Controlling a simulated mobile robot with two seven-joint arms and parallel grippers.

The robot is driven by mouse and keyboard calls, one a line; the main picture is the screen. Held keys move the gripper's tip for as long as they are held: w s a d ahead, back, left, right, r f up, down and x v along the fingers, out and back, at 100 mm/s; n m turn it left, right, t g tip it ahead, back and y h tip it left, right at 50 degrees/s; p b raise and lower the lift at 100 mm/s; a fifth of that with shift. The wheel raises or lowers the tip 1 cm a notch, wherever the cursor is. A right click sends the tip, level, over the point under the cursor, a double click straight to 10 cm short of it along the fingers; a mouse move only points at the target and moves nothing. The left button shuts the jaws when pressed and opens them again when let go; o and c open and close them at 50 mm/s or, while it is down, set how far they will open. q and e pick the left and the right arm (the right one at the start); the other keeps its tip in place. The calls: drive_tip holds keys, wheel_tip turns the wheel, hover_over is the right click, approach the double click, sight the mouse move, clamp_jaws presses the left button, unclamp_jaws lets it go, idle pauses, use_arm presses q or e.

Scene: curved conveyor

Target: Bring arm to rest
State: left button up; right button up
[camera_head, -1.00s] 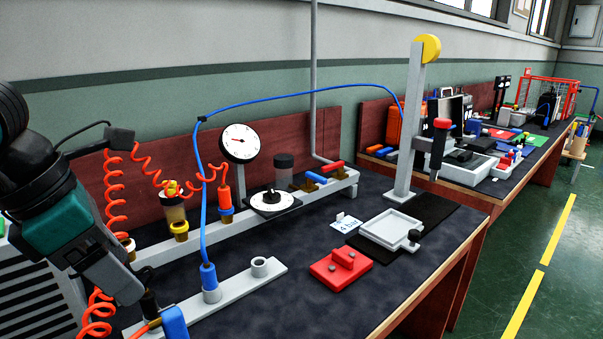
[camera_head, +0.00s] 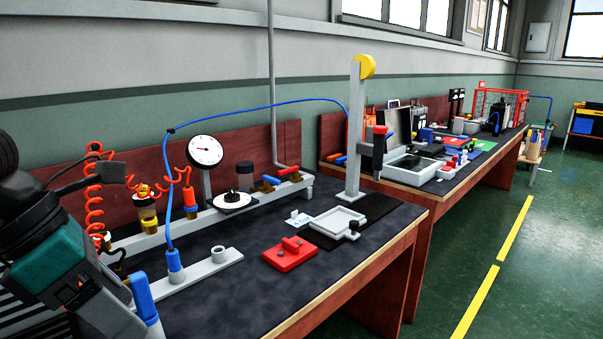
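My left arm (camera_head: 62,262), dark with a teal band, comes in at the lower left of the head view. It slants down toward the near left end of the workbench. Its gripper fingertips are not visible; they are past the bottom edge or hidden behind the arm. A blue upright part (camera_head: 144,298) shows right beside the arm's lower end; I cannot tell whether they touch. My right arm and gripper are not in view.
The dark-topped workbench (camera_head: 215,318) carries a pressure gauge (camera_head: 206,151), a blue hose plug (camera_head: 174,266), a red block (camera_head: 289,254), a grey tray (camera_head: 337,220) and a post with a yellow disc (camera_head: 366,66). Green floor (camera_head: 540,290) on the right is clear.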

use_arm(q)
drive_tip(key=w+d+r+n+h+p, duration=0.2)
drive_tip(key=d+r+n+h, duration=0.15)
drive_tip(key=d+h, duration=0.4)
drive_tip(key=w+d+r+n+h+p, duration=0.1)
drive_tip(key=d+r+n+h+p, duration=0.15)
drive_tip(key=d+n+h, duration=0.5)
drive_tip(key=w+a+f+n+t+y+p, duration=0.1)
drive_tip(key=w+a+f+n+t+y, duration=0.2)
drive_tip(key=a+f+n+t+y, duration=0.6)
drive_tip(key=w+f+n+t+y+p, duration=0.2)
drive_tip(key=w+f+n+t, duration=0.4)
drive_tip(key=n, duration=0.8)
drive_tip(key=s+f+n+g+y, duration=0.3)
drive_tip(key=s+f+n, duration=0.1)
drive_tip(key=s+f, duration=0.3)
drive_tip(key=s+a+f+n+g+y+p, duration=0.1)
drive_tip(key=s+f+n+g+y, duration=0.2)
drive_tip(key=s+f, duration=0.4)
wheel_tip(320, 180, down, 5)
drive_tip(key=shift+a+n, duration=0.25)
drive_tip(key=shift+n, duration=0.25)
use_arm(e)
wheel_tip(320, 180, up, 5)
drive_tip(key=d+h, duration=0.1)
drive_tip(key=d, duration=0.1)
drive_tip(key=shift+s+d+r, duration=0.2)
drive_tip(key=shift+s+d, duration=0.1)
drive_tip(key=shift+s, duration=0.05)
